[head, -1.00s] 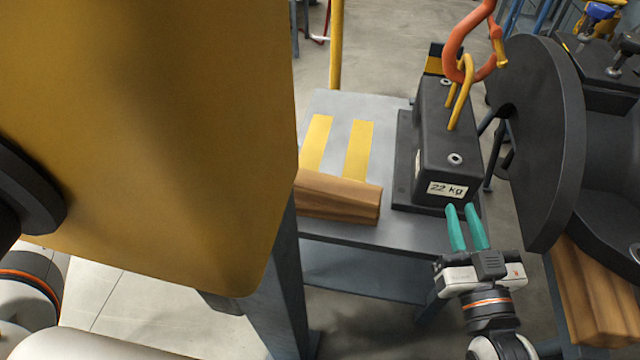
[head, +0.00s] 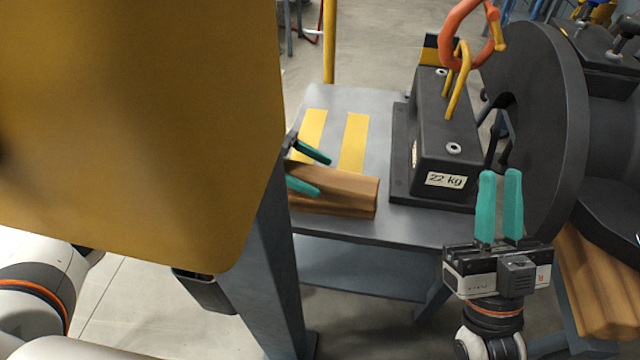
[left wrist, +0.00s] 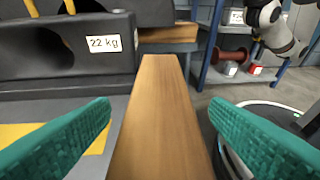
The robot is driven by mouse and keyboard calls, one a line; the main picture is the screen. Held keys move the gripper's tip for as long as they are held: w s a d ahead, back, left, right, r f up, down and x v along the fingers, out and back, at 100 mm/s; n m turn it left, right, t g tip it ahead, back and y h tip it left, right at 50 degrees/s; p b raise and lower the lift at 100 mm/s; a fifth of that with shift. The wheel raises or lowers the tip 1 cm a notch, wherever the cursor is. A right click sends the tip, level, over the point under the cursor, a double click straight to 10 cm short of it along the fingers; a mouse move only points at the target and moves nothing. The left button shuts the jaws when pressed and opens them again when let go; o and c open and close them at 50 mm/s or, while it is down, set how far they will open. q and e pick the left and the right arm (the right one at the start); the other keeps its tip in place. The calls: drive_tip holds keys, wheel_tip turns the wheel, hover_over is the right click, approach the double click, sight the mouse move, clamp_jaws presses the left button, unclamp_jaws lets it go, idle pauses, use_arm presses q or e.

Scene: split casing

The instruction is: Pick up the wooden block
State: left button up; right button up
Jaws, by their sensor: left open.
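The wooden block (head: 345,190) lies on the grey table, its left end hidden by the yellow panel and my left gripper. My left gripper (head: 324,177) reaches out from behind the panel, its teal fingers open at the block's left part. In the left wrist view the block (left wrist: 160,120) runs lengthwise between the open fingers (left wrist: 160,102), with a gap on each side. My right gripper (head: 500,173) is empty in front of the table's right side, its fingers upright with a narrow gap between them.
A large yellow panel (head: 140,130) fills the left. A black 22 kg weight (head: 445,150) with an orange hook (head: 462,38) stands right of the block. A round black casing (head: 540,110) and more timber (head: 598,285) are at the right. The table (head: 340,100) has yellow stripes.

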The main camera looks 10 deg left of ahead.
use_arm(q)
drive_tip(key=shift+d, duration=0.1)
drive_tip(key=c, duration=1.1)
drive_tip(key=shift+c, duration=1)
drive_tip(key=shift+r, duration=0.15)
